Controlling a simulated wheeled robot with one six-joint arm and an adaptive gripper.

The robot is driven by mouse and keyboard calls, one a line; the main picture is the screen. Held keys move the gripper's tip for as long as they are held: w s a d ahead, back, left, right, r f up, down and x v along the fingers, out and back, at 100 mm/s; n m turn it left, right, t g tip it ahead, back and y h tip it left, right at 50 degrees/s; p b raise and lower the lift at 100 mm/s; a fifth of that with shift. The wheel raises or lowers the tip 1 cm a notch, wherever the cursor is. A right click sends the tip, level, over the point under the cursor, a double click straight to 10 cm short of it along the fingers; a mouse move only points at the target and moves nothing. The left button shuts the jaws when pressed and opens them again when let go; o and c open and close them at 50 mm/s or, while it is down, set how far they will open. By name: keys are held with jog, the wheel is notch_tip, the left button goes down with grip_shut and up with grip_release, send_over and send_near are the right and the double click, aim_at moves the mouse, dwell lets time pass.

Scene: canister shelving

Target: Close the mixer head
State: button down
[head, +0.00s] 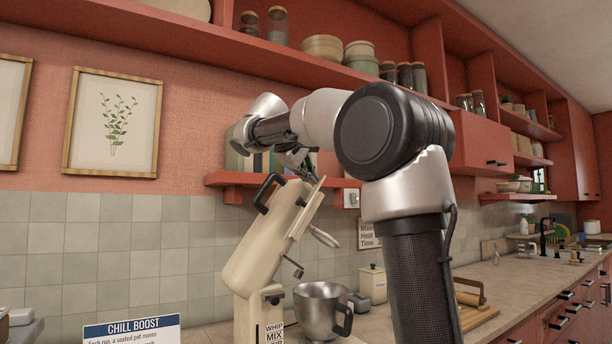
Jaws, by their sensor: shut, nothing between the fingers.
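The cream stand mixer (250,310) stands on the counter with its head (265,245) tilted up, the upper end leaning to the right. A black handle (268,192) sits on the head's upper left side. A steel bowl with a dark handle (318,308) stands beside the mixer's column, below the raised head. My gripper (302,172) is at the top end of the raised head, with its fingers pointing down. It is shut and holds nothing. Whether it touches the head cannot be told, as the fingers are small and partly hidden.
A small red shelf (228,180) with books is on the wall behind my gripper. A long red upper shelf (200,35) holds jars and bowls. A cream canister (373,283) and a wooden board (478,317) are on the counter.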

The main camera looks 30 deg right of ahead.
jog(key=shift+d+f, duration=0.2)
jog(key=shift+d, duration=0.45)
jog(key=d+f+m+g+y, duration=0.1)
jog(key=d+f+m+y, duration=0.1)
jog(key=d+f+y, duration=0.8)
jog(key=shift+w+d+f+m, duration=0.3)
jog(key=shift+w+d+f, duration=0.05)
jog(key=shift+d+f, duration=4.6)
jog(key=shift+a+f+y, duration=0.25)
jog(key=shift+f+y, duration=0.05)
